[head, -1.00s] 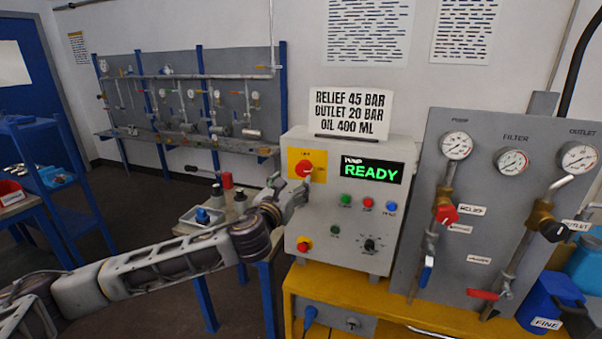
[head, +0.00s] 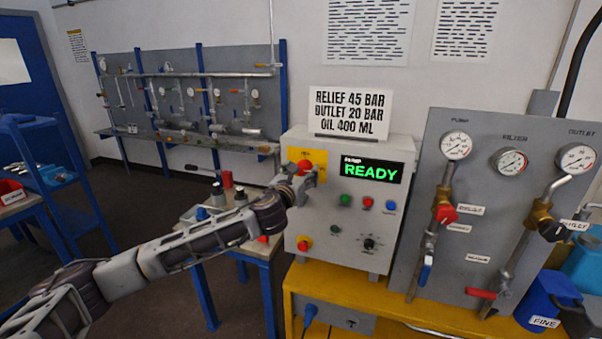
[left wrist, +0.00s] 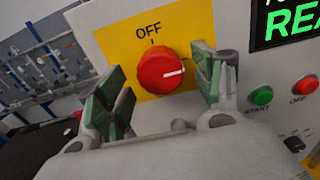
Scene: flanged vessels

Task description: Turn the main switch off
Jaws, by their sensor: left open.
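The main switch is a red round knob (head: 305,167) on a yellow plate at the upper left of the grey control box (head: 330,240). In the left wrist view the knob (left wrist: 160,71) shows a white mark pointing right, away from the word OFF above it. My left gripper (left wrist: 158,88) is open, with one green-padded finger on each side of the knob. I cannot tell whether the pads touch it. In the head view my left gripper (head: 303,183) partly covers the yellow plate. My right gripper is not in view.
The box display (head: 371,169) reads READY. Several small buttons sit right of and below the switch, including a green button (left wrist: 261,96). A gauge panel (head: 500,215) stands to the right. A small table with parts lies left of the box.

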